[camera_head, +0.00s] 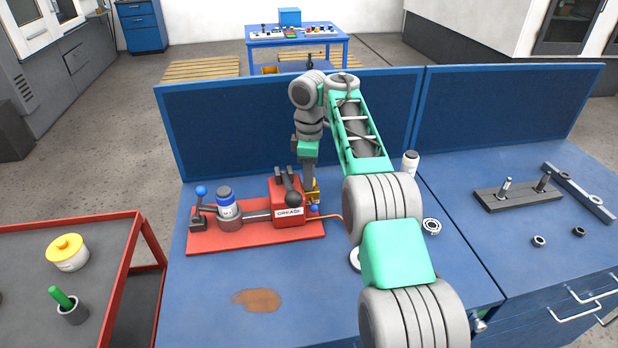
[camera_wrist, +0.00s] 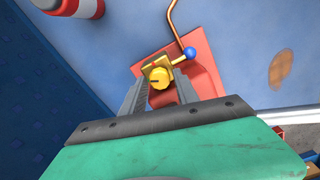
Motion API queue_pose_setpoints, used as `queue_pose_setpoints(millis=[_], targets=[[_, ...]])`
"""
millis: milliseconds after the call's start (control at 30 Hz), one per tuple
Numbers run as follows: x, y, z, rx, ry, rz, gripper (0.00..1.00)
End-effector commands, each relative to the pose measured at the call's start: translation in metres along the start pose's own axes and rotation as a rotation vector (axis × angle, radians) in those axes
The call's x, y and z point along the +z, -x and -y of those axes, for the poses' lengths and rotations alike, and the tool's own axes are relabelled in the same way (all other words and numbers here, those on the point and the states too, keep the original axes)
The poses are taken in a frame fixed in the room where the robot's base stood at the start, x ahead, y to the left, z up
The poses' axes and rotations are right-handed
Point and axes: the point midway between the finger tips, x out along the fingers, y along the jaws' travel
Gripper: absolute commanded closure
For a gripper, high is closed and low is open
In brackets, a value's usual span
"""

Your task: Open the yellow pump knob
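The yellow pump knob (camera_wrist: 159,77) shows between my gripper's two fingers in the wrist view, on a yellow fitting over the red base. In the head view the yellow fitting (camera_head: 313,197) is at the right end of the red pump (camera_head: 289,214) marked GREASE, largely hidden by my gripper. A blue ball handle (camera_wrist: 190,53) sits beside the knob. My gripper (camera_wrist: 158,86) is open, pointing down, with one finger on each side of the knob. I cannot tell whether either finger touches it. In the head view my gripper (camera_head: 310,184) is just above the fitting.
A copper pipe (camera_wrist: 173,20) runs from the fitting. A blue panel (camera_head: 240,120) stands behind. A brown stain (camera_head: 257,300) marks clear bench in front.

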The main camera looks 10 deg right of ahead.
Motion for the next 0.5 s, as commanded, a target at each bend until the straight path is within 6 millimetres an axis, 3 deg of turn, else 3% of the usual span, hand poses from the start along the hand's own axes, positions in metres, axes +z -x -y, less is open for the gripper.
queue_pose_setpoints(millis=[500], targets=[[0.0002, 0.0003, 0.0, 0.0, -0.001, 0.0, 1.0]])
